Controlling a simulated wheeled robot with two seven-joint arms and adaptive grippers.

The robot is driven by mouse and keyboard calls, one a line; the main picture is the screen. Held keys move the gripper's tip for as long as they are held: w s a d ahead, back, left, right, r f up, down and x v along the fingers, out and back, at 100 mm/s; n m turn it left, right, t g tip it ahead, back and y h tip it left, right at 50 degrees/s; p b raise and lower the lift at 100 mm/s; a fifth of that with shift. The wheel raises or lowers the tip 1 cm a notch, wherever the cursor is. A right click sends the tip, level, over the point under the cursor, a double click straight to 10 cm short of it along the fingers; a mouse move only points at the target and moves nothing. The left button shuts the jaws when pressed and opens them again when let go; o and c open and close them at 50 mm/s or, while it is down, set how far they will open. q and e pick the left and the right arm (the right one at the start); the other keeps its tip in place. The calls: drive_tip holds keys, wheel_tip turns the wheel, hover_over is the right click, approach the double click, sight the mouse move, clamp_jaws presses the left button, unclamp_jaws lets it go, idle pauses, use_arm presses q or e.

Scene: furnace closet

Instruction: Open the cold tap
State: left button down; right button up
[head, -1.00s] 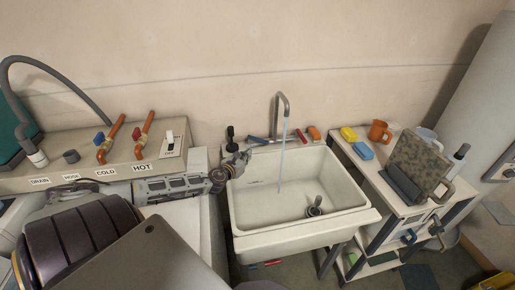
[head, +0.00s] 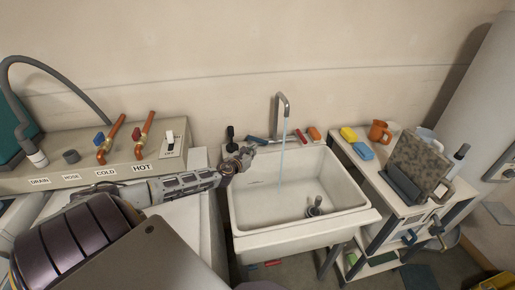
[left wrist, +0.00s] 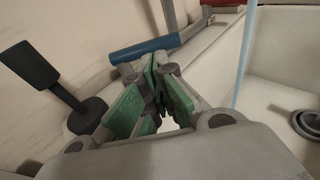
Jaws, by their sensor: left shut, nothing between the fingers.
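The sink tap has a grey spout (head: 282,103), with a thin stream of water (head: 282,155) falling into the white basin. A blue lever (head: 259,140) lies left of the spout and a red lever (head: 301,135) right of it. In the left wrist view the blue lever (left wrist: 145,48) is just beyond my fingertips. My left gripper (head: 249,151) is shut and empty at the basin's back left corner, close to the blue lever; I cannot tell whether it touches. Its green-padded fingers (left wrist: 148,75) are together in the left wrist view. My right gripper is not in view.
A black upright object (head: 230,137) stands left of the levers. A panel at left has pipe valves labelled COLD (head: 105,173) and HOT. A shelf unit (head: 372,182) with a mug, sponges and a rack stands to the right. The sink basin (head: 345,213) is mostly open.

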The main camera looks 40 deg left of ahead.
sight(258, 140)
use_arm(q)
drive_tip(key=shift+x, duration=2.55)
drive_tip(key=shift+f, duration=0.1)
drive_tip(key=shift+w, duration=0.1)
drive_tip(key=shift+w+d+y+p, duration=0.1)
drive_tip(key=shift+y+p, duration=0.2)
drive_tip(key=shift+p, duration=0.15)
drive_tip(key=shift+w+n, duration=0.1)
drive_tip(key=shift+n, duration=0.3)
